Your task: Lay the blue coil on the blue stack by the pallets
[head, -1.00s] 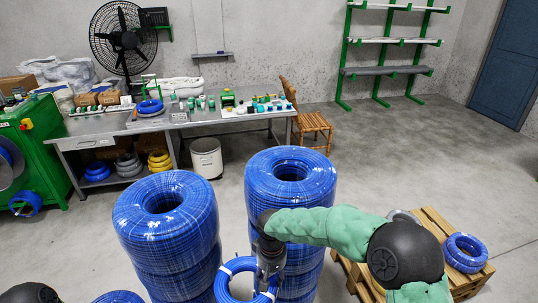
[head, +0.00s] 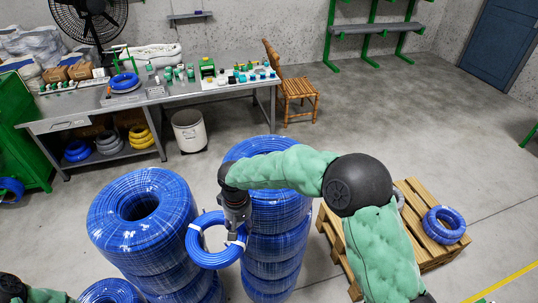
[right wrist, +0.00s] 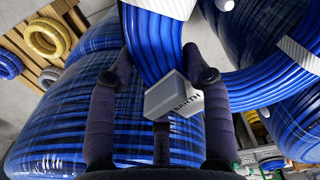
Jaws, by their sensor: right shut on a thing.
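The coil hangs in front of and left of the tall blue stack (head: 272,248), below that stack's top. My right arm hides part of the stack's top. In the right wrist view the coil (right wrist: 152,35) runs up between the two fingers (right wrist: 165,75), with a grey-white tag lettered "EARTH". Whether the coil touches the stack I cannot tell. My left gripper is out of view; only a bit of the left arm shows at the lower left.
A wooden pallet (head: 413,247) with a small blue coil (head: 444,225) stands right of the stack. Another blue stack (head: 140,215) stands close on the left. A workbench (head: 150,97), white bin (head: 188,130) and chair (head: 296,88) are behind. Floor between is clear.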

